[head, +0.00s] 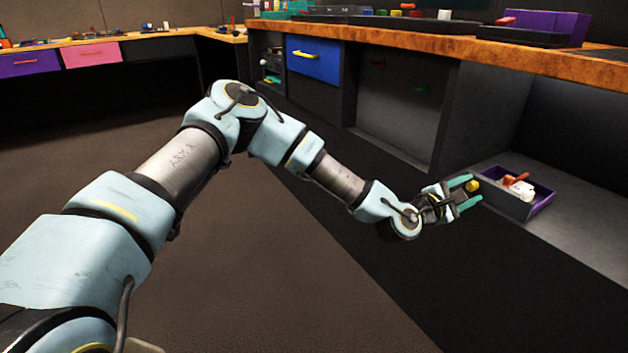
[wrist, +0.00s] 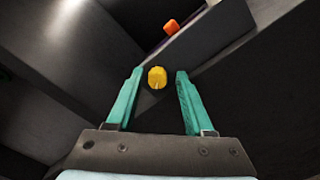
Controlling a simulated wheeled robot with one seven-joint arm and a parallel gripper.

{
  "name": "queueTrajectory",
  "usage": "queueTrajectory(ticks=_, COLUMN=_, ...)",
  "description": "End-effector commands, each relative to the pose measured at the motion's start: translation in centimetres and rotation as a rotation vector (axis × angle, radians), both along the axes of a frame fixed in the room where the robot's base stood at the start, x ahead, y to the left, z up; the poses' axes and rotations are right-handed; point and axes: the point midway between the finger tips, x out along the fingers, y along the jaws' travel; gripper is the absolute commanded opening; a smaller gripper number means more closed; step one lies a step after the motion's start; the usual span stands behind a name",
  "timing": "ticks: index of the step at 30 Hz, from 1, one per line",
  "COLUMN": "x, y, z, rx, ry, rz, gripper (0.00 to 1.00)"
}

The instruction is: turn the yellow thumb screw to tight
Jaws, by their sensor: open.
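The yellow thumb screw (head: 473,186) sits on the front face of a small dark panel box (head: 500,196) low at the right in the head view. It also shows in the wrist view as a ridged yellow knob (wrist: 157,77). My gripper (head: 467,190) is open, with its two teal fingers pointing at the box. In the wrist view the gripper (wrist: 156,72) has one finger on each side of the screw, with a gap on both sides. I cannot tell how deep the fingertips reach along the screw.
An orange-red part (head: 515,179) and a white trackball piece (head: 522,190) are on the purple-lined box. The orange part also shows in the wrist view (wrist: 171,25). A wooden counter (head: 450,47) runs above. The floor to the left is clear.

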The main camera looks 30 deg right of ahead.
Motion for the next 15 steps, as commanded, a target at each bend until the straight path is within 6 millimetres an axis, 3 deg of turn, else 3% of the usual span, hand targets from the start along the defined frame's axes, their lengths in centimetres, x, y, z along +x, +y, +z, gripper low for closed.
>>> queueTrajectory(ticks=11, x=0.3, y=0.0, z=0.2, rx=-0.003, ry=0.522, rz=0.004, gripper=0.59)
queueTrajectory(ticks=15, x=0.4, y=2.5, z=0.2, rx=-0.002, ry=0.548, rz=0.005, gripper=0.59)
